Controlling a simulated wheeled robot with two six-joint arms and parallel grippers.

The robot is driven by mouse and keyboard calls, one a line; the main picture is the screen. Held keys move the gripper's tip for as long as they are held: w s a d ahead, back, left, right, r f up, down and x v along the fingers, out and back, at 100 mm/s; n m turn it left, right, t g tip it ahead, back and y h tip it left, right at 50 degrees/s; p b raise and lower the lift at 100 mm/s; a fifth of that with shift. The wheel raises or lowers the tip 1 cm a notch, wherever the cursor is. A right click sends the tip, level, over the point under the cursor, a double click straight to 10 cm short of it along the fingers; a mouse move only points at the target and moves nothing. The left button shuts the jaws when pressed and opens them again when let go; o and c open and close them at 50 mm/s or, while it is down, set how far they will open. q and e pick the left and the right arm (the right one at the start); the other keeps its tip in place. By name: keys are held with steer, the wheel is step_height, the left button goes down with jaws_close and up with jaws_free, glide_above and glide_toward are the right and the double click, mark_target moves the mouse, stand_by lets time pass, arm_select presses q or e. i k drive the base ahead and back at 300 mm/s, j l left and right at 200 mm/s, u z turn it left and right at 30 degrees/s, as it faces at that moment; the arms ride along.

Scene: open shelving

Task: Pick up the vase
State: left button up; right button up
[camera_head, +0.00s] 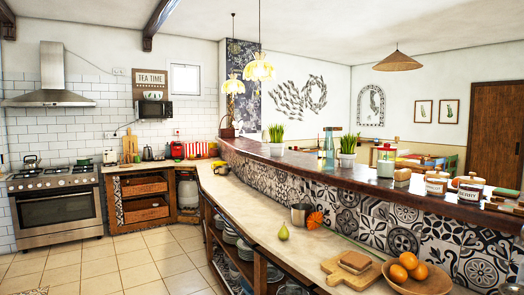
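A blue-green, bottle-shaped glass vessel (329,152) stands upright on the dark wooden upper ledge of the counter; it is the thing that looks most like a vase. A white pot with a green plant (347,160) stands just right of it. Another potted green plant (277,149) stands farther left on the same ledge. Neither of my grippers shows in the head view.
The dark ledge (400,187) also carries jars (436,184) at the right.

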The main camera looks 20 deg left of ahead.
mark_target(329, 160)
steer(key=u, duration=0.2)
steer(key=i+j+z, duration=0.1)
steer(key=z, duration=0.3)
steer(key=i+j+z, duration=0.1)
steer(key=z, duration=0.3)
steer(key=j+z, duration=0.4)
steer(key=i+l, duration=0.1)
